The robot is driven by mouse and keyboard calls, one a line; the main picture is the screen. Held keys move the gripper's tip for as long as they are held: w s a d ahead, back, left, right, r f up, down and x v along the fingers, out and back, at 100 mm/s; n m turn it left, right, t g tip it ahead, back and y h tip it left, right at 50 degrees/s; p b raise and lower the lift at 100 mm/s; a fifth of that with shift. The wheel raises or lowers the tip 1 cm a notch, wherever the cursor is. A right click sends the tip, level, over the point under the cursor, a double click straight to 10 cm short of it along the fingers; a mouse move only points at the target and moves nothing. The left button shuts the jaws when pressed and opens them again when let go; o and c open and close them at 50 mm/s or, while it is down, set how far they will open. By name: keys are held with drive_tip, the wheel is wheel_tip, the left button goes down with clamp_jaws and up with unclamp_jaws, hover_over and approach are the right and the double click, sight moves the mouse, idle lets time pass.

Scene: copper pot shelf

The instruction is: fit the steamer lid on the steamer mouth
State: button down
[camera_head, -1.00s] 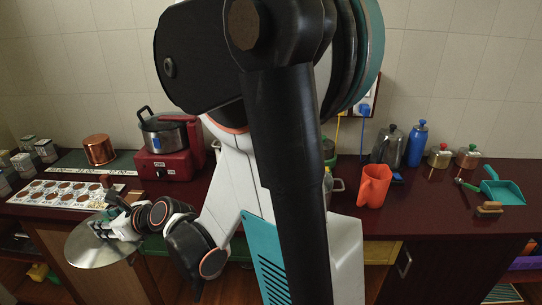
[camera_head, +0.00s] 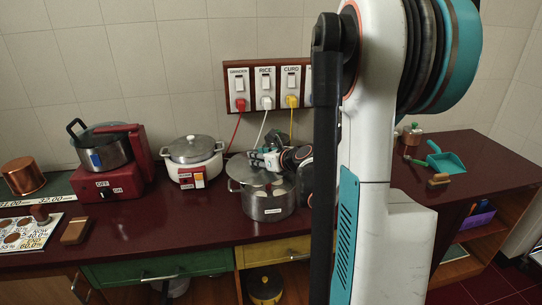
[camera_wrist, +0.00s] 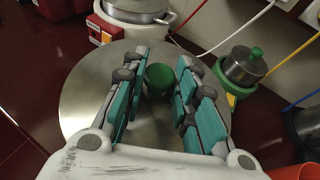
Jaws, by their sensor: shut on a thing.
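The steamer lid is a wide round steel disc with a green knob; the wrist view shows the lid (camera_wrist: 88,82) filling the middle. My gripper (camera_wrist: 162,68) has its teal-padded fingers on both sides of the knob (camera_wrist: 160,78) and holds the lid by it. In the head view, my gripper (camera_head: 268,160) and the lid (camera_head: 240,168) are over the steamer (camera_head: 268,206), a steel pot on the counter. I cannot tell whether the lid's rim touches the mouth.
A white rice cooker (camera_head: 193,164) stands close left of the steamer, with a red cooker (camera_head: 108,180) farther left. Cords hang from the wall sockets (camera_head: 265,87) behind. In the wrist view, a small lidded steel pot (camera_wrist: 244,68) and an orange jug (camera_wrist: 295,172) are at right.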

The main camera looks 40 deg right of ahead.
drive_tip(key=d, duration=0.2)
drive_tip(key=s+d, duration=0.1)
drive_tip(key=shift+s+d+m, duration=0.2)
drive_tip(key=shift+d+m, duration=0.1)
drive_tip(key=shift+d, duration=0.05)
drive_tip(key=shift+f+b, duration=1.9)
drive_tip(key=shift+f, duration=0.2)
drive_tip(key=shift+f+b, duration=0.95)
drive_tip(key=shift+b, duration=0.25)
idle(2.2)
drive_tip(key=c, duration=1.2)
unclamp_jaws()
drive_tip(key=shift+s, duration=0.1)
drive_tip(key=v, duration=1.2)
drive_tip(key=shift+a, duration=0.3)
